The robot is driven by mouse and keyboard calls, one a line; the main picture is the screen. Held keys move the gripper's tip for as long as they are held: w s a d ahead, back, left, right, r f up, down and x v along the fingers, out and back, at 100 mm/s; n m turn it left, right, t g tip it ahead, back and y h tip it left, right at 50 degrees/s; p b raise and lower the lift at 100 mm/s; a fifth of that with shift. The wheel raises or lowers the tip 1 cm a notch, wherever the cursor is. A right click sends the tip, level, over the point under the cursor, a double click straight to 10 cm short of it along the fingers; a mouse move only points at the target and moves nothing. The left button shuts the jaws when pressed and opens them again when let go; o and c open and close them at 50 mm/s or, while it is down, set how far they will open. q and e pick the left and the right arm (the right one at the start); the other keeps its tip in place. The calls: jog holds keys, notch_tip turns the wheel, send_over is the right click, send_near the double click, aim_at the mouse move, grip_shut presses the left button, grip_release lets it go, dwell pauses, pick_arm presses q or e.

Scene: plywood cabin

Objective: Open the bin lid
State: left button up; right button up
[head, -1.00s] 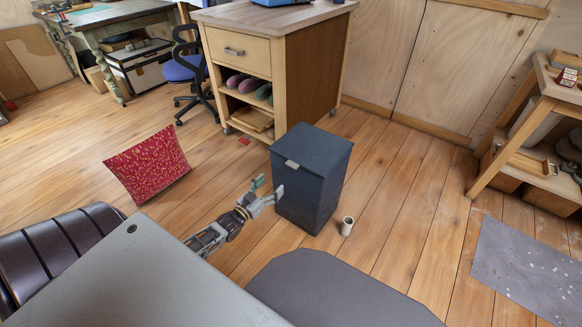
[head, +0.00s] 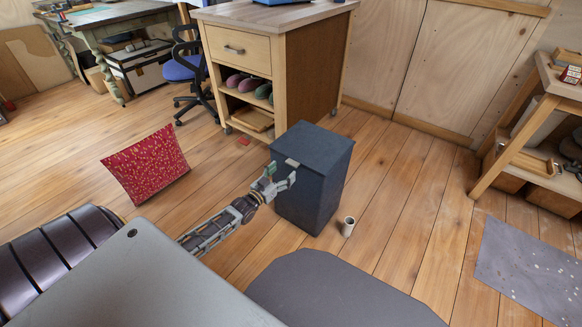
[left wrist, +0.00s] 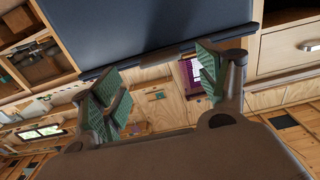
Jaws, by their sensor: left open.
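The dark blue-grey bin (head: 309,185) stands upright on the floor in the head view. Its lid (head: 316,147) is down, with a small light tab (head: 292,163) on the front edge. My left gripper (head: 280,175) is open at the bin's front, close to and just below the tab. In the left wrist view, the bin (left wrist: 150,28) fills the upper middle, and the tab (left wrist: 158,57) shows between the open green-padded fingers (left wrist: 160,85). I cannot tell whether a finger touches it. My right gripper is not in view.
A small pale cup (head: 348,227) stands on the floor right of the bin. A wooden drawer cabinet (head: 275,65) is close behind it.

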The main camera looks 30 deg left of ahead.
aim_at(291, 164)
pick_arm(q)
jog(key=shift+w+d+b, duration=0.15)
jog(key=shift+w+b, duration=0.4)
jog(key=shift+w, duration=1)
jog(key=shift+w+d+b, duration=0.1)
jog(key=shift+w+b, duration=0.45)
jog(key=shift+w, duration=0.95)
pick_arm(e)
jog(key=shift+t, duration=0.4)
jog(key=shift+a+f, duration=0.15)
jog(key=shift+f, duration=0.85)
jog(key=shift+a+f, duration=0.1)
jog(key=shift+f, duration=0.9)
pick_arm(q)
jog(key=shift+r, duration=0.1)
jog(key=c, duration=1.1)
grip_shut()
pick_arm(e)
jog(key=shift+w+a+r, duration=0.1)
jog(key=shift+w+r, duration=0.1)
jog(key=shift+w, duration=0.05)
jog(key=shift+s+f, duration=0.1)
